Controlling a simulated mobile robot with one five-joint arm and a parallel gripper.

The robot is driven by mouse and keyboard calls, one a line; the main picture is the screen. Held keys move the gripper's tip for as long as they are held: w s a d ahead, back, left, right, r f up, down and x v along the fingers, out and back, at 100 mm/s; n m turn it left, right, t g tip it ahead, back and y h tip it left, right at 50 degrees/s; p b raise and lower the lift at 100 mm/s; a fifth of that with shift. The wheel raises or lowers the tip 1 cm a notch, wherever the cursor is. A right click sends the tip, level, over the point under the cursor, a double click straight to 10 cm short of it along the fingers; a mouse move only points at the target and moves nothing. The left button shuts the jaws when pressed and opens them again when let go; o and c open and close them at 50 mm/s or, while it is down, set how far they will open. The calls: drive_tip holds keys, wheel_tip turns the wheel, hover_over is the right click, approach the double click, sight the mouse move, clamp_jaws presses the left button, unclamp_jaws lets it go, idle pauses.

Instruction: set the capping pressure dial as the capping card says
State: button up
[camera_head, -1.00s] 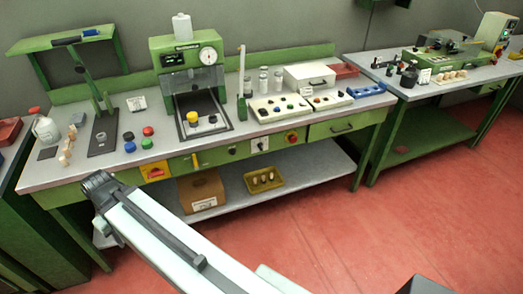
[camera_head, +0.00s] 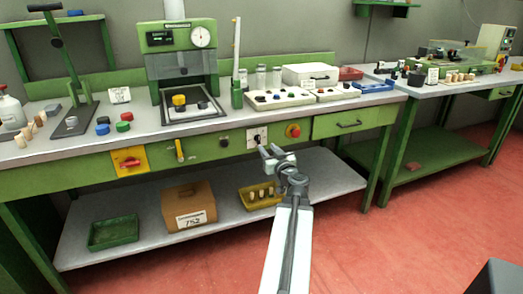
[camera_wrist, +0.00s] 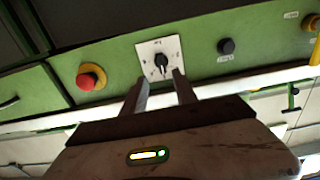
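A dial with a black knob on a white square plate is on the green front panel of the bench, in the head view (camera_head: 257,137) and in the wrist view (camera_wrist: 161,61). Marks around the knob are too small to read. My gripper (camera_head: 268,153) is in front of and just below the dial in the head view. In the wrist view its two fingers (camera_wrist: 160,77) are apart with nothing between them, and the knob shows just beyond their tips. A white card (camera_head: 120,96) stands on the bench top; its text is unreadable, and I cannot tell if it is the capping card.
A red button on a yellow base (camera_head: 293,131) and a black knob (camera_head: 224,142) flank the dial. A yellow lever (camera_head: 179,150) and red switch (camera_head: 130,160) are farther left. A yellow tray (camera_head: 251,199) and cardboard box (camera_head: 190,207) stand on the lower shelf.

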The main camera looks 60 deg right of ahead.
sight(259, 140)
drive_tip(key=x, duration=0.8)
drive_tip(key=shift+a, duration=0.1)
drive_tip(key=shift+c, duration=0.3)
clamp_jaws()
